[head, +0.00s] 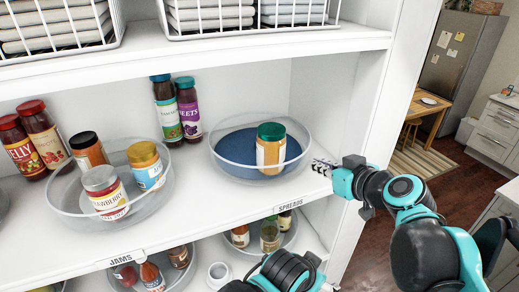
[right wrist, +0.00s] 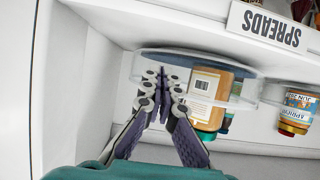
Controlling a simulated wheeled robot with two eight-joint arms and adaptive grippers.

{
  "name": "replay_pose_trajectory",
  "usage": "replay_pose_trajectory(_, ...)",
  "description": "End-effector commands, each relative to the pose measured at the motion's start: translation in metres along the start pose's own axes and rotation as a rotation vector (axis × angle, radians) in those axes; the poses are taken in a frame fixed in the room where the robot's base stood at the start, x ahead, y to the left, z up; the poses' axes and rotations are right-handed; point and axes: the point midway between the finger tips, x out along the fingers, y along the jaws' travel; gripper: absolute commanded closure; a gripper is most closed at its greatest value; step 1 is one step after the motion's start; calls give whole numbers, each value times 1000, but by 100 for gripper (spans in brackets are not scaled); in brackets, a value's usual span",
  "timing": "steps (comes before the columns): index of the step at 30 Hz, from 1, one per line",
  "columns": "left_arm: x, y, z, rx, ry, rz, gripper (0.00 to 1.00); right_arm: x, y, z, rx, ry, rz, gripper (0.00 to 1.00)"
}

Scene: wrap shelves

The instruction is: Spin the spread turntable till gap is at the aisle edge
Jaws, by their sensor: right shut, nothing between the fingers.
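The spreads turntable (head: 225,162) is a clear round tray with a blue base, on the shelf above the SPREADS label (head: 291,206). One jar with a green lid and tan label (head: 270,152) stands upright on its right part. My right gripper (head: 320,166) is shut and empty, just outside the tray's right rim. In the right wrist view, its fingertips (right wrist: 165,88) are close to the clear rim (right wrist: 180,58), beside the jar (right wrist: 212,98); I cannot tell whether they touch. My left gripper is out of view.
The jams turntable (head: 60,200) with several jars stands left on the same shelf. Two tall bottles (head: 177,108) stand behind, between the turntables. The shelf's upright side panel (head: 362,110) is close to my right gripper. Wire baskets (head: 250,30) sit above; more jars are below.

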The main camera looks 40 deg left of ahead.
Motion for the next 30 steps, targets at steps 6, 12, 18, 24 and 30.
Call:
replay_pose_trajectory(6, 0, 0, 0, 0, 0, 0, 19, 4, -3, -2, -1, 0, 0, 100)
replay_pose_trajectory(12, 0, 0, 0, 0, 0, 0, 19, 8, -5, -3, -1, 0, 0, 100)
replay_pose_trajectory(18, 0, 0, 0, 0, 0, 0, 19, 11, -8, -5, 0, 0, -1, 100)
replay_pose_trajectory(24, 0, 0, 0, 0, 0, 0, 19, 12, -10, -5, 0, 0, -1, 100)
replay_pose_trajectory(30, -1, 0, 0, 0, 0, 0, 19, 8, -16, -4, -1, 0, -1, 100)
